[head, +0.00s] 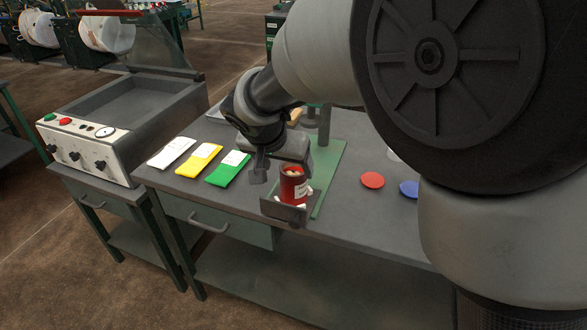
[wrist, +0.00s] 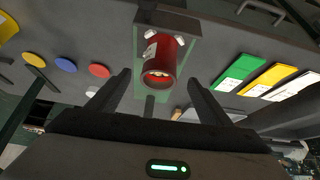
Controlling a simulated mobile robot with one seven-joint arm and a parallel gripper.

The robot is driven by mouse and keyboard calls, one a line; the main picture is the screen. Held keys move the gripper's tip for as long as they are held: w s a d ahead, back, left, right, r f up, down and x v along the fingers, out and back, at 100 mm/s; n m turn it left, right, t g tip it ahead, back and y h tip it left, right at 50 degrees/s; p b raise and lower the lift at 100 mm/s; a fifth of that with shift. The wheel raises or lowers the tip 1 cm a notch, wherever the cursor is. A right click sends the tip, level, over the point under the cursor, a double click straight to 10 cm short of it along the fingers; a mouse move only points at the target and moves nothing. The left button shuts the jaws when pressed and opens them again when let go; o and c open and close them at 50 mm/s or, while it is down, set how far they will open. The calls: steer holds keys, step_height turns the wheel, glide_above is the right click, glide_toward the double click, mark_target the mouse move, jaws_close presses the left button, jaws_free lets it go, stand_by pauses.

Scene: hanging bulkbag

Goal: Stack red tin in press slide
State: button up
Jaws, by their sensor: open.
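My gripper (wrist: 159,78) is open, with a gap on both sides of the tin. In the head view my gripper (head: 277,168) is just above and beside the tin; its far finger is partly hidden.
White (head: 171,152), yellow (head: 198,160) and green (head: 228,168) packets lie left on the grey bench. A red disc (head: 372,180) and a blue disc (head: 409,188) lie right. A machine with a shallow tray (head: 135,105) stands at left. My arm hides the bench's right part.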

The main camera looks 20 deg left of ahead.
steer(key=s+d+r+g, duration=0.1)
steer(key=s+d+r, duration=0.3)
steer(key=d, duration=0.5)
steer(key=s+d+r, duration=0.1)
steer(key=d+r, duration=0.5)
steer(key=d, duration=0.3)
steer(key=s+d, duration=1.4)
steer(key=s, duration=0.1)
steer(key=shift+s+f, duration=0.15)
steer(key=shift+f, duration=0.1)
steer(key=shift+r, duration=0.1)
step_height(320, 180, up, 13)
steer(key=p, duration=1.3)
